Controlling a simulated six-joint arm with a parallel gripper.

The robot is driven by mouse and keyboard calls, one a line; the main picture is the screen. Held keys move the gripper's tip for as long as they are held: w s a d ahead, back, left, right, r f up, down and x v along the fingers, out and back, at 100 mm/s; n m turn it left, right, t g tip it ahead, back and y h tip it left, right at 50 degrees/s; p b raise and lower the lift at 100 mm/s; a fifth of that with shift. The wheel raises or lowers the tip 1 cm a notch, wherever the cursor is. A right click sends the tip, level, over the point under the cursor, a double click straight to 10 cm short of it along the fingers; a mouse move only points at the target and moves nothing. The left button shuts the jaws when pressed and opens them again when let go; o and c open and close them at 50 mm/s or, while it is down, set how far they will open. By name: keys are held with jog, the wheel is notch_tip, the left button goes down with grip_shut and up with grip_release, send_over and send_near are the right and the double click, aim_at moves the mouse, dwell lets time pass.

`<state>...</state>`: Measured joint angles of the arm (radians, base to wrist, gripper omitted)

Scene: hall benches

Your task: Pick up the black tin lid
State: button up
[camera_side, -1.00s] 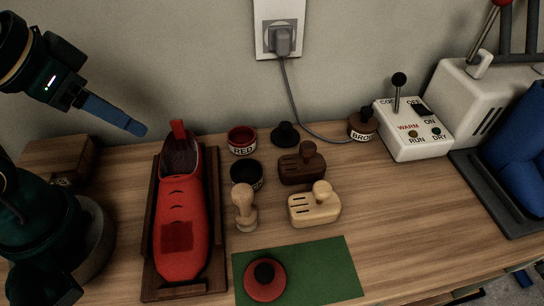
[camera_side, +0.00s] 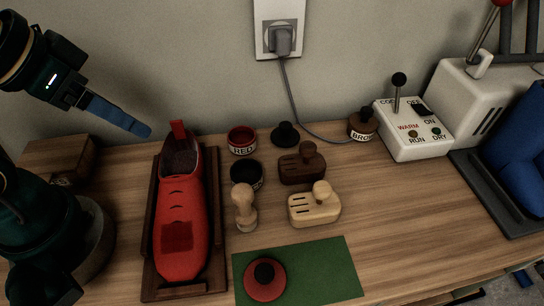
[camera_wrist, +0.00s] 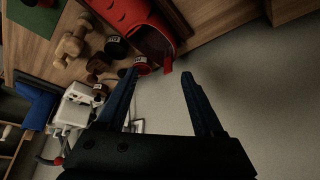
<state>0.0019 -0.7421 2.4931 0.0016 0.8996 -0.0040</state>
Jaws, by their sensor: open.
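The black tin lid (camera_side: 285,134) lies on the bench near the wall, knob up, right of the open red tin (camera_side: 241,141). The open black tin (camera_side: 246,175) stands in front of the red tin. My gripper (camera_side: 147,131) is at upper left in the side view, raised above the bench and well left of the lid. In the wrist view my gripper (camera_wrist: 160,71) has its fingers spread with nothing between them.
A red shoe (camera_side: 180,225) stands on a wooden board left of the tins. A dark brush (camera_side: 302,168), a pale brush (camera_side: 315,208) and a wooden dauber (camera_side: 244,208) stand nearby. A red lid (camera_side: 265,284) sits on a green mat (camera_side: 325,270). A cable (camera_side: 296,105) runs behind the lid.

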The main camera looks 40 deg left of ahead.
jog(key=n+g, duration=0.1)
send_over(286, 124)
jog(key=s, duration=0.3)
notch_tip(286, 124, down, 8)
jog(key=shift+w+f, duration=0.15)
jog(key=shift+w+d+f+y, duration=0.2)
jog(key=shift+w+f+y, duration=0.1)
jog(key=shift+f, duration=0.25)
jog(key=shift+x, duration=2.15)
jog(key=shift+s, duration=0.1)
grip_shut()
